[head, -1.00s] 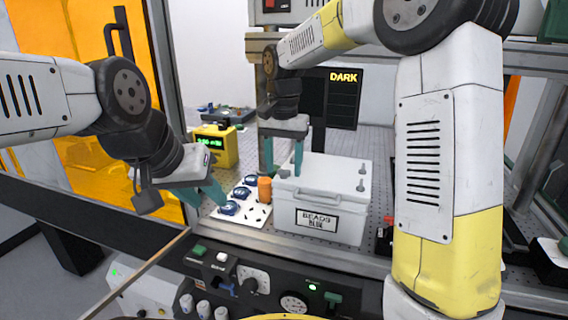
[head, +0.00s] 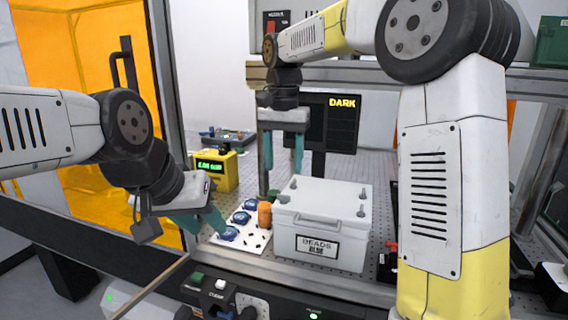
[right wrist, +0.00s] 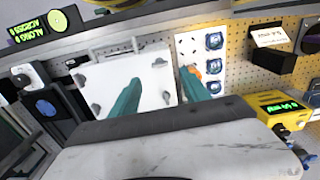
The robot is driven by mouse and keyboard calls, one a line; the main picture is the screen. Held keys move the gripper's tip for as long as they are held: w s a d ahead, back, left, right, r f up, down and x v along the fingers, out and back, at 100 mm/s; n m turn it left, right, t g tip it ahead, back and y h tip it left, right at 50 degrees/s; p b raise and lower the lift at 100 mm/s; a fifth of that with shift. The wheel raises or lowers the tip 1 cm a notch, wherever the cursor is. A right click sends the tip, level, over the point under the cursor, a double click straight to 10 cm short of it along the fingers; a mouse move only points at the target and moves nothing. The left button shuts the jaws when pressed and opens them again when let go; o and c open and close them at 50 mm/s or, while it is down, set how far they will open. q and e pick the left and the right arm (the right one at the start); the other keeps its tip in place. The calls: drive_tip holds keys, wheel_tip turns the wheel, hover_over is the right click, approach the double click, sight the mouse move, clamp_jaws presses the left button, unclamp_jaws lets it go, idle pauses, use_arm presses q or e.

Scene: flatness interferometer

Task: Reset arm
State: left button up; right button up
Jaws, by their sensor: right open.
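My right gripper (head: 283,172) is open and empty, its teal fingers pointing down, raised behind the white box (head: 319,258) labelled BEADS in the head view. In the right wrist view, the two teal fingers (right wrist: 158,92) are spread wide, one over the white box lid (right wrist: 148,75) and one beside the white card. My left gripper (head: 207,226) is low at the left, its teal fingertips close to the white card (head: 257,239) with blue round pieces. Whether it touches one, or how far apart its fingers are, I cannot tell.
An orange cylinder (head: 265,214) stands beside the box. A yellow meter (head: 213,170) with a green display is behind the card. A dark screen reading DARK (head: 343,119) stands behind the box. A control panel (head: 215,290) runs along the front.

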drive_tip(key=s+d+f+n+t+y, duration=0.1)
drive_tip(key=s+d+f+n+t, duration=0.1)
drive_tip(key=s+d, duration=0.5)
drive_tip(key=s+d+f+n+t+y, duration=0.1)
drive_tip(key=s+d+t, duration=0.3)
drive_tip(key=s, duration=0.9)
drive_tip(key=d, duration=0.3)
drive_tip(key=shift+s+d+f+n, duration=0.15)
drive_tip(key=shift+d+f+n, duration=0.1)
drive_tip(key=shift+f+n, duration=0.15)
